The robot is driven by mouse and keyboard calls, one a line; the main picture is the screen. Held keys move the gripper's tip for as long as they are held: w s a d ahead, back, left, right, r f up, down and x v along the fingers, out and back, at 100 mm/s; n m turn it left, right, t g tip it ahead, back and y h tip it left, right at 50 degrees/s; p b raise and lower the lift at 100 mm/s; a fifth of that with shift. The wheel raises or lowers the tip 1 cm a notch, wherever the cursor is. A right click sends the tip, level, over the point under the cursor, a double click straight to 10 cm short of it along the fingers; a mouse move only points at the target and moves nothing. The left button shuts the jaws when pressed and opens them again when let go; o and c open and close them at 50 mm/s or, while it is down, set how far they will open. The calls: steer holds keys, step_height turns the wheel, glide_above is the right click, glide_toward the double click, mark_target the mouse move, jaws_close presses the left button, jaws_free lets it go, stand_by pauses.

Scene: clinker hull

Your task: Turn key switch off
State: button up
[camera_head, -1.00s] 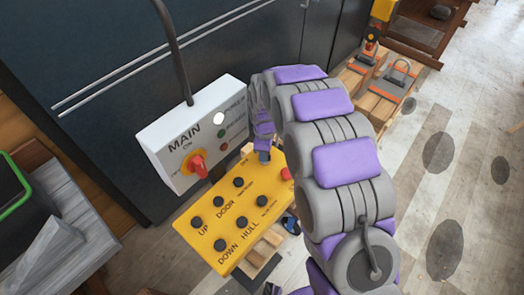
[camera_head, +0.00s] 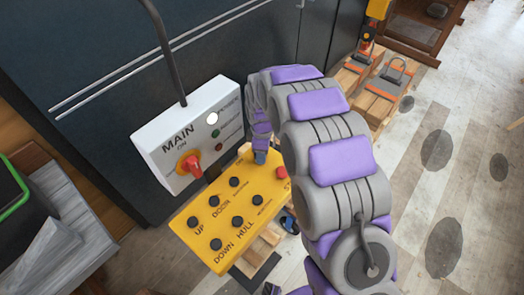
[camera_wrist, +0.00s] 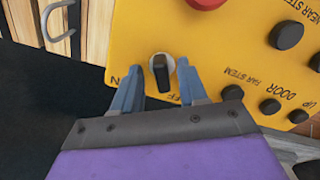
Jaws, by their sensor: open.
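The key switch (camera_wrist: 160,72) is a black key in a round silver collar on the yellow control panel (camera_head: 190,225). In the wrist view it lies between and just beyond the two fingertips of my gripper (camera_wrist: 158,88), which is open. The key stands nearly upright in that picture, tilted slightly. Panel lettering beside it is partly covered by the fingers; an "N" shows at left and "FF" at right. In the head view my gripper (camera_head: 260,157) is over the panel's far corner, and the key itself is hidden there.
The panel has several black buttons (camera_head: 214,201) and a red button (camera_head: 282,172) near my arm. A white MAIN box (camera_head: 160,150) with a red rotary switch (camera_head: 189,166) stands behind it, by a dark wall. Wooden pallets (camera_head: 362,98) lie at upper right.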

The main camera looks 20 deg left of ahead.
steer(key=shift+a, duration=0.3)
steer(key=shift+a+r, duration=0.15)
steer(key=shift+r, duration=0.05)
step_height(320, 180, up, 17)
steer(key=shift+d+p, duration=0.25)
steer(key=shift+p, duration=0.1)
steer(key=shift+d, duration=0.25)
